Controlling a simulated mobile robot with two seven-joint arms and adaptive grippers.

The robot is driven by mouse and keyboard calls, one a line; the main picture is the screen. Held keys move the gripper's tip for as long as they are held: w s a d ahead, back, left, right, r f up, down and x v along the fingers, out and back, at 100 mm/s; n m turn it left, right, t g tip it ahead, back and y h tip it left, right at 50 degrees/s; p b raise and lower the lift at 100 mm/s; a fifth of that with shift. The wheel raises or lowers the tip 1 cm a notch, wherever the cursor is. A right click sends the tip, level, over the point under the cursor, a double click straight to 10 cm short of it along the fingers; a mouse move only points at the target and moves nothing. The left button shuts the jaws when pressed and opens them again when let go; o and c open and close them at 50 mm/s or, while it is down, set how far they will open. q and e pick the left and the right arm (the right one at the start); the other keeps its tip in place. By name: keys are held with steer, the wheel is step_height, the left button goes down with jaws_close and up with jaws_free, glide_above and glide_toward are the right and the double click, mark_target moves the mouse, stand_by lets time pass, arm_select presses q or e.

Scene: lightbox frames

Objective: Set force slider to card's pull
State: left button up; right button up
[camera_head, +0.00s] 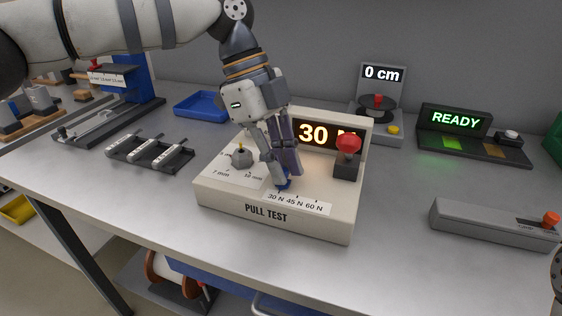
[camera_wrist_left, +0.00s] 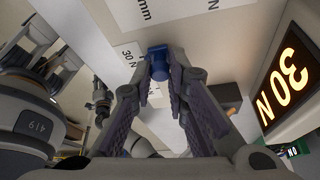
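The pull tester (camera_head: 228,203) is a cream box marked "PULL TEST" in the middle of the bench. Its amber display (camera_head: 312,134) reads 30, and 30 N in the wrist view (camera_wrist_left: 284,80). A front scale (camera_head: 298,203) is marked 30 N, 45 N, 60 N. The blue slider knob (camera_head: 284,184) sits near the 30 N end. My left gripper (camera_head: 278,182) points down at it, and in the wrist view its fingertips close around the knob (camera_wrist_left: 158,66). A white card (camera_head: 112,79) with small unreadable print is at the back left.
The tester also bears a grey dial (camera_head: 241,157) and a red knob (camera_head: 348,143). Behind stand a "0 cm" gauge (camera_head: 381,74) and a "READY" panel (camera_head: 455,119). A blue tray (camera_head: 202,105), a slotted rack (camera_head: 150,152) and a grey bar unit (camera_head: 487,222) lie around it.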

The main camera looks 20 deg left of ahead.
mark_target(308, 192)
arm_select(q)
jaws_close()
steer(key=d, duration=0.2)
steer(key=shift+s+d+r+p, duration=0.1)
steer(key=shift+d+r+p, duration=0.1)
steer(key=shift+d+p, duration=0.2)
steer(key=shift+d+f, duration=0.15)
steer(key=shift+d, duration=0.05)
steer(key=shift+a, duration=0.1)
steer(key=o, duration=0.7)
jaws_free()
steer(key=shift+o, duration=0.2)
steer(key=v, duration=1.2)
steer(key=shift+f, duration=0.1)
